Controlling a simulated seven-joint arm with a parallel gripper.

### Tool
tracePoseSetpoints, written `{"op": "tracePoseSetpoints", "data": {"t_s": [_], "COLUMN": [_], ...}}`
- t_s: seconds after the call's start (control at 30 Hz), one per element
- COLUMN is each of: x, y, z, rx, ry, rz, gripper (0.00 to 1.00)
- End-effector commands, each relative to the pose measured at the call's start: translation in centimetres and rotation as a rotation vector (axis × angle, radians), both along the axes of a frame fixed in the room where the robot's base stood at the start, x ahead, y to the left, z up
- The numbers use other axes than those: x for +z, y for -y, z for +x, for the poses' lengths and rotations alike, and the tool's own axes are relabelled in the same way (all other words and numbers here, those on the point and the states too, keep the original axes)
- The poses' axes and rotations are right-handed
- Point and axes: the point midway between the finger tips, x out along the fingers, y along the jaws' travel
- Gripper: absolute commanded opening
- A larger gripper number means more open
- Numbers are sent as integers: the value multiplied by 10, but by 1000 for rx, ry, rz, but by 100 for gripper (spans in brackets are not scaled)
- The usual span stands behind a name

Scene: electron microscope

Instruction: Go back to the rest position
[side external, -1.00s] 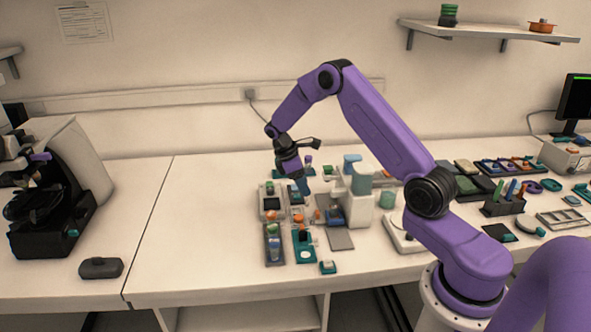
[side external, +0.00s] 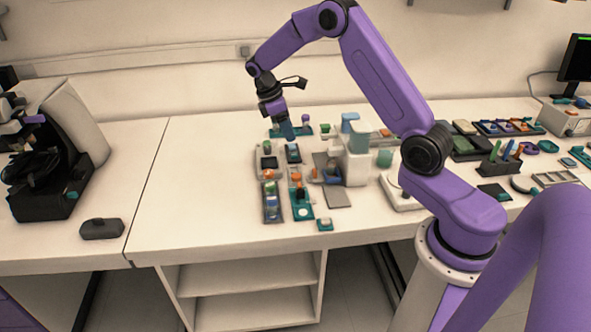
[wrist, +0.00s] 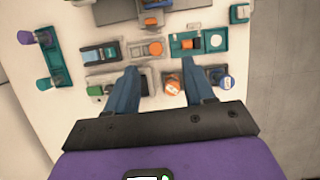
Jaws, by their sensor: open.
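My gripper (side external: 289,133) hangs above the cluster of small trays in the middle of the bench, pointing down. In the wrist view its two blue fingers (wrist: 160,83) stand apart with nothing between them. The purple arm is bent high over the bench. Below the fingers is a grey tray (side external: 257,178) with small coloured parts. Beside it is a teal tray (side external: 303,213) with a white round piece and orange parts.
A white device (side external: 356,165) with a blue top stands right of the gripper. A microscope (side external: 60,140) stands at the left, with a dark box (side external: 101,228) in front. More trays and a monitor (side external: 578,65) are at the right. The bench left of the trays is clear.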

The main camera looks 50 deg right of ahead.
Motion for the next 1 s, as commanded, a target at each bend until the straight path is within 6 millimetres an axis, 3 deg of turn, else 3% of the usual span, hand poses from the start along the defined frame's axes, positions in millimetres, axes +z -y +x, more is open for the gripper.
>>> {"op": "tracePoseSetpoints", "data": {"t_s": [0.1,0.27,0.5,0.77,1.0], "x": [20,43,69,87,91], "y": [-42,-96,-158,-196,-202], "z": [-12,-42,-108,-196,-281], "rx": [39,82,143,202,251], "ry": [44,97,163,209,224], "rz": [14,41,100,180,261], "gripper": [53,53,53,53,53]}}
